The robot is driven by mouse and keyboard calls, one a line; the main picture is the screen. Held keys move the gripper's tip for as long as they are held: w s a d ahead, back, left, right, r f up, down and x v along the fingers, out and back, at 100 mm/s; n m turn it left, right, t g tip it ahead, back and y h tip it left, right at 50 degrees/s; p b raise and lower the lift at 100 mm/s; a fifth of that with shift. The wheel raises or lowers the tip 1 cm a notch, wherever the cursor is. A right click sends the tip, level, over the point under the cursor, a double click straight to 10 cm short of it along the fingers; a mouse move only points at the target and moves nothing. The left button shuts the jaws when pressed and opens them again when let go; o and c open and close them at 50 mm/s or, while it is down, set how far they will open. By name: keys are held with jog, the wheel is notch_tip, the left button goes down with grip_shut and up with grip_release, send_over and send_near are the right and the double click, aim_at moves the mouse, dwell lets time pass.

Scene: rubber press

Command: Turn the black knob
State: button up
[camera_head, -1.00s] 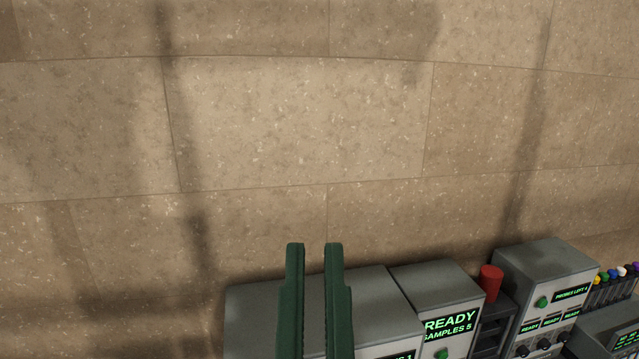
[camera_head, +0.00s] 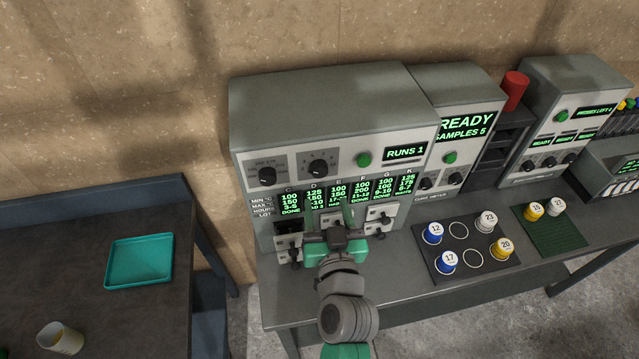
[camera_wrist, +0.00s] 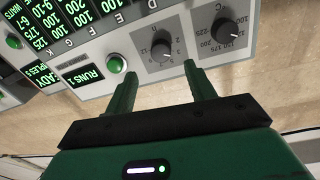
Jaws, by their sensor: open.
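Two black knobs sit on the upper left panel of the large grey press unit in the head view, a left knob (camera_head: 267,176) and a right knob (camera_head: 318,167) beside a green button (camera_head: 363,160). My gripper (camera_head: 328,208) is in front of this unit, its green fingers overlapping the lower part of the displays. In the wrist view, where the panel appears upside down, the open fingers (camera_wrist: 160,70) point at the panel. The knob nearer the green button (camera_wrist: 160,50) shows just beyond and between the fingertips; the other knob (camera_wrist: 224,32) lies to its right. Nothing is held.
Small levers and sockets line the unit's lower front, partly hidden by my arm. A sample mat (camera_head: 460,238) with numbered cups and a green mat (camera_head: 560,232) lie on the bench to the right. A teal tray (camera_head: 140,262) and a cream cup (camera_head: 60,339) are on the left table.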

aim_at(320, 173)
jog(key=w, duration=0.5)
jog(key=w+a, duration=0.1)
jog(key=w, duration=0.1)
jog(key=shift+w+a+r+p, duration=0.1)
jog(key=shift+w+r+p, duration=0.1)
jog(key=shift+w+p, duration=0.2)
jog(key=c, duration=1)
jog(key=m, duration=0.4)
jog(key=shift+r+p, duration=0.1)
jog(key=shift+p, duration=0.3)
jog(key=m+p, duration=0.1)
jog(key=m, duration=0.3)
jog(key=m+p, duration=0.1)
jog(key=m, duration=0.2)
jog(key=shift+m+g, duration=0.3)
jog(key=shift+m, duration=0.1)
jog(key=shift+m+y+p, duration=0.4)
jog(key=shift+m, duration=1.3)
